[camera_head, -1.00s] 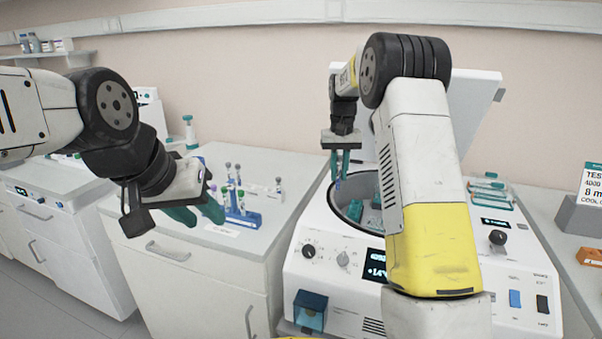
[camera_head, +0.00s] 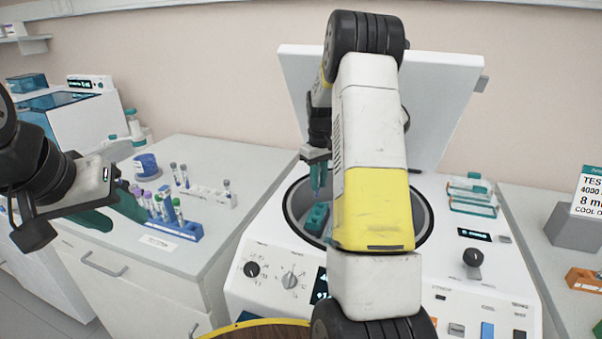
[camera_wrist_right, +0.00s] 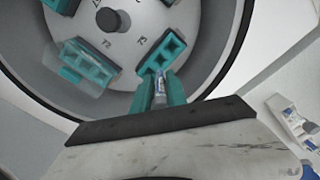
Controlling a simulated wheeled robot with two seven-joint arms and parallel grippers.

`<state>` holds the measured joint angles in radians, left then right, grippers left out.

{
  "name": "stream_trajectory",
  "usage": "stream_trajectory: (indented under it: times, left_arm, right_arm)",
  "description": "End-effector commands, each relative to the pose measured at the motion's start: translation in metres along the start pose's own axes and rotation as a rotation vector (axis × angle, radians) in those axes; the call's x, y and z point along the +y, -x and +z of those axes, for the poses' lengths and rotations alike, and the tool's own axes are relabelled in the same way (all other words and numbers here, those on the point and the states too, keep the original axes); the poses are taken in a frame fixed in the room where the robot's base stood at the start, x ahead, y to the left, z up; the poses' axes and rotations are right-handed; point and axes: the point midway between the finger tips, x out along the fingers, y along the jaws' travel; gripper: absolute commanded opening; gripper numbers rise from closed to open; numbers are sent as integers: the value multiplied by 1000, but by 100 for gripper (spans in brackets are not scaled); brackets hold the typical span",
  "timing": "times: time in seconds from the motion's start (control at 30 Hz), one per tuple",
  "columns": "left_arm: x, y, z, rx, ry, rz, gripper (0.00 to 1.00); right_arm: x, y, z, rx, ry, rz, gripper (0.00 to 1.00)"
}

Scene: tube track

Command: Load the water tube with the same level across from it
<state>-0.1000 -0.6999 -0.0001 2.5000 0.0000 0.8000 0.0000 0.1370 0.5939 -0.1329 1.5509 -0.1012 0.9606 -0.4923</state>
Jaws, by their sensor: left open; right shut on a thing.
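My right gripper (camera_head: 316,172) is shut on a tube and hangs over the open centrifuge bowl (camera_head: 432,215). In the right wrist view the tube (camera_wrist_right: 160,88) sits between the teal fingers, close to a teal rotor bucket (camera_wrist_right: 160,52); I cannot tell whether it has entered a hole. Other teal buckets show on the rotor, one at left (camera_wrist_right: 90,65) with a clear overlay by it. My left gripper (camera_head: 118,212) is open and empty at the left, in front of the blue tube rack (camera_head: 180,230). The rack holds several tubes with purple and blue caps.
A white rack (camera_head: 205,197) with several tubes stands behind the blue rack. The raised centrifuge lid (camera_head: 440,100) is behind my right arm. Teal-lidded boxes (camera_head: 472,195) lie right of the bowl. A display sign (camera_head: 588,195) and orange block (camera_head: 583,280) are at far right.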

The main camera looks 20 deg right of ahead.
Motion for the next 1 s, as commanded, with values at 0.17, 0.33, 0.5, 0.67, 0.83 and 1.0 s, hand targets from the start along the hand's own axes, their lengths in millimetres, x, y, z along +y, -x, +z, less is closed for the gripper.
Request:
stream_trajectory:
  times: [0.17,0.33,0.5,0.67,0.83,1.0]
  left_arm:
    - [0,0,0,0,0,0,43]
    - [0,0,0,0,0,0,43]
    - [0,0,0,0,0,0,43]
    - [0,0,0,0,0,0,43]
    - [0,0,0,0,0,0,43]
    - [0,0,0,0,0,0,43]
  right_arm:
    - [0,-14,0,-2,0,-1,0]
    - [0,-29,0,-2,-1,-1,0]
    - [0,-39,0,-2,-1,0,0]
    - [0,-45,0,-2,-1,0,0]
    - [0,-46,0,-2,-2,0,0]
    - [0,-45,0,-1,-2,0,0]
